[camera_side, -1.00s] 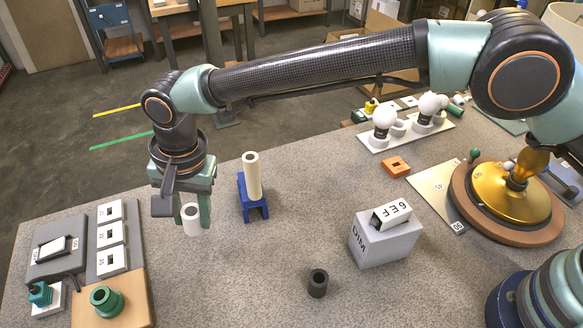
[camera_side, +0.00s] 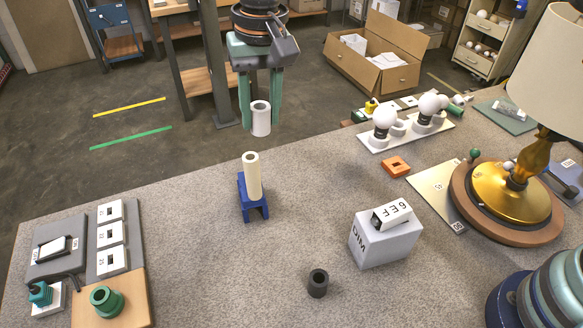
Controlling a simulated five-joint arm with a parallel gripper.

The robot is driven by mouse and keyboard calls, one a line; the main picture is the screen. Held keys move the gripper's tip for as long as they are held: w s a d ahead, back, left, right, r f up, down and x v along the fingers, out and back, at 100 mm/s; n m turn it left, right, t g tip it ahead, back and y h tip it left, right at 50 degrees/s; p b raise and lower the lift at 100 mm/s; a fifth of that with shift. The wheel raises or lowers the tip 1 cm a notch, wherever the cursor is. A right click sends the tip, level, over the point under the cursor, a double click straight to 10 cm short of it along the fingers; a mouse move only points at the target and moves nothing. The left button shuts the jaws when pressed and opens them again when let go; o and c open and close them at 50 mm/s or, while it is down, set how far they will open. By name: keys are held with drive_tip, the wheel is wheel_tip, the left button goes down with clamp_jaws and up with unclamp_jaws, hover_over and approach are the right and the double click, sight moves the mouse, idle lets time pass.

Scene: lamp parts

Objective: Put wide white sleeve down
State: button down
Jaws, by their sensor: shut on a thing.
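The wide white sleeve (camera_side: 261,119) is a short hollow white cylinder, held upright with its open end showing. My gripper (camera_side: 260,122) is shut on it, with a green finger on each side. In the picture the sleeve appears above a taller cream tube (camera_side: 252,176) that stands in a blue holder (camera_side: 250,203) near the table's far edge. A gap shows between the sleeve and the tube. I cannot tell whether the sleeve is directly over the tube or farther back.
A grey DIM box (camera_side: 385,238) and a dark short sleeve (camera_side: 318,284) stand on the grey table (camera_side: 220,270). An orange block (camera_side: 396,166), a bulb tray (camera_side: 405,133) and a lamp with a gold base (camera_side: 510,192) are at right. Switch panels (camera_side: 110,236) and a green ring (camera_side: 106,300) are at left.

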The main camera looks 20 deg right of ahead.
sight(343, 189)
drive_tip(key=s+d+f+n, duration=0.2)
drive_tip(key=d+n, duration=0.3)
drive_tip(key=d, duration=1.3)
drive_tip(key=f, duration=1.9)
drive_tip(key=shift+w+a, duration=0.2)
drive_tip(key=shift+a, duration=0.1)
drive_tip(key=shift+c, duration=2.4)
unclamp_jaws()
drive_tip(key=shift+f, duration=0.1)
